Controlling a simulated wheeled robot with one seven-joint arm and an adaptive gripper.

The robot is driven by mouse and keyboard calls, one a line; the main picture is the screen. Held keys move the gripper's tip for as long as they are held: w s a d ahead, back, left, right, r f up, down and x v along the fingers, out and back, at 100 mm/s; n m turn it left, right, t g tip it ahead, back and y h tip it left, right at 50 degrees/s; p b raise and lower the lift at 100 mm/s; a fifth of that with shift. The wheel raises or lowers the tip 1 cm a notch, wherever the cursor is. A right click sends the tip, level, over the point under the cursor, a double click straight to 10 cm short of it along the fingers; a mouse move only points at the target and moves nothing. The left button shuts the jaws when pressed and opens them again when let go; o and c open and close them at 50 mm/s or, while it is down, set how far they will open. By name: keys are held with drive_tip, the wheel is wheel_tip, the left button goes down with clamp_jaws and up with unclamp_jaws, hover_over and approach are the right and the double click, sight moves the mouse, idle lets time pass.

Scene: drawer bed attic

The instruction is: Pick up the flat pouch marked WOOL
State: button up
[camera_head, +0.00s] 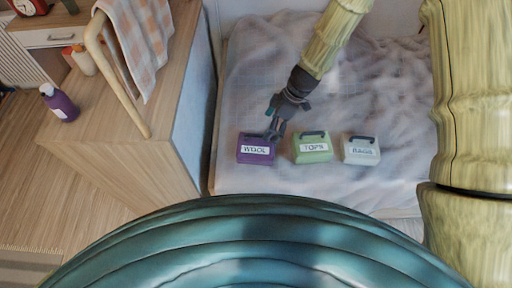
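The purple pouch marked WOOL (256,156) lies on the pale rumpled bed cover, label up, at the left of a row. A dark strip, perhaps its handle, shows along its far edge. My gripper (275,137) comes down from the upper right, its tips at the far right edge of the purple pouch. Whether they touch it, and whether they are apart or closed, is too small to tell. The green pouch (312,157), whose label seems to read TOPS, lies just right of it. The pale pouch (361,158), apparently marked BAGS, lies farther right.
A wooden cabinet (180,110) with a bent wooden rail (112,85) and checked cloth (137,40) stands left of the bed (232,182). A purple bottle (60,103) is at far left.

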sight(256, 146)
drive_tip(key=shift+p+x, duration=0.5)
drive_tip(key=shift+x, duration=2.05)
drive_tip(key=shift+s, duration=0.15)
drive_tip(key=shift+s, duration=0.1)
drive_tip(key=c, duration=1.9)
